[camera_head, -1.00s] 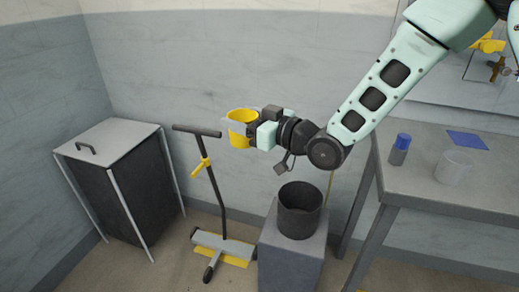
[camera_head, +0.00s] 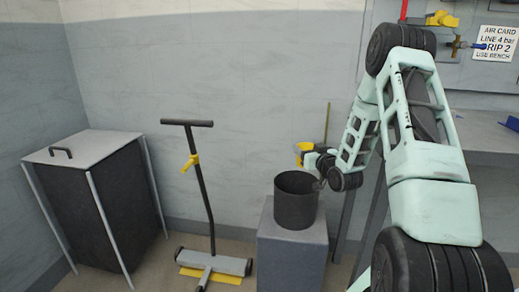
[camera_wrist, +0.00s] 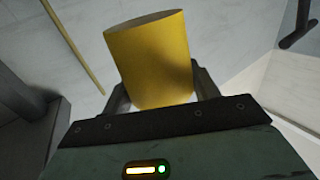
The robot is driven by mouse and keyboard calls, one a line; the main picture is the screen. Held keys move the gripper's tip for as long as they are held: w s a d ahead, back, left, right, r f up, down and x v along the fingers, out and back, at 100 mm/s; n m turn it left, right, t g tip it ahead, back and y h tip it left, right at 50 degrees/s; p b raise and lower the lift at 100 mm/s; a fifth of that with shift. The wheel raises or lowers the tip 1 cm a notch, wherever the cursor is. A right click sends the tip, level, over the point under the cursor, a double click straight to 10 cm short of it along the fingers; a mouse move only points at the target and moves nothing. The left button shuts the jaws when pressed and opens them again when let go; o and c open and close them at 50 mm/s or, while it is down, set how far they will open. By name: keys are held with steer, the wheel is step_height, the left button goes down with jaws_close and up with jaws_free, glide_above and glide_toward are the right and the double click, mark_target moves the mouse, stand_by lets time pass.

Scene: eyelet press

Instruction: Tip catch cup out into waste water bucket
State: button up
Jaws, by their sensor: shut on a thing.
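The yellow catch cup (camera_wrist: 150,60) is between the two fingers of my gripper (camera_wrist: 162,92) in the wrist view, and the fingers are shut on it. In the head view the cup (camera_head: 303,147) is small and partly hidden by my gripper (camera_head: 311,158). It shows just above and behind the far rim of the dark waste water bucket (camera_head: 296,203). I cannot tell how far the cup is tilted or what is in it. The bucket stands upright on a grey block (camera_head: 291,246); its inside is mostly hidden.
A wheeled floor tool with a black T-handle (camera_head: 207,195) stands left of the block. A dark bin with a grey lid (camera_head: 82,147) is at the far left. A thin yellow pole (camera_head: 327,122) is behind the bucket. The grey bench (camera_head: 492,146) is at the right.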

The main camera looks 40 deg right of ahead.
steer(key=shift+s+d+f, duration=0.3)
steer(key=shift+f, duration=0.1)
steer(key=shift+f+b, duration=0.1)
steer(key=shift+b, duration=0.2)
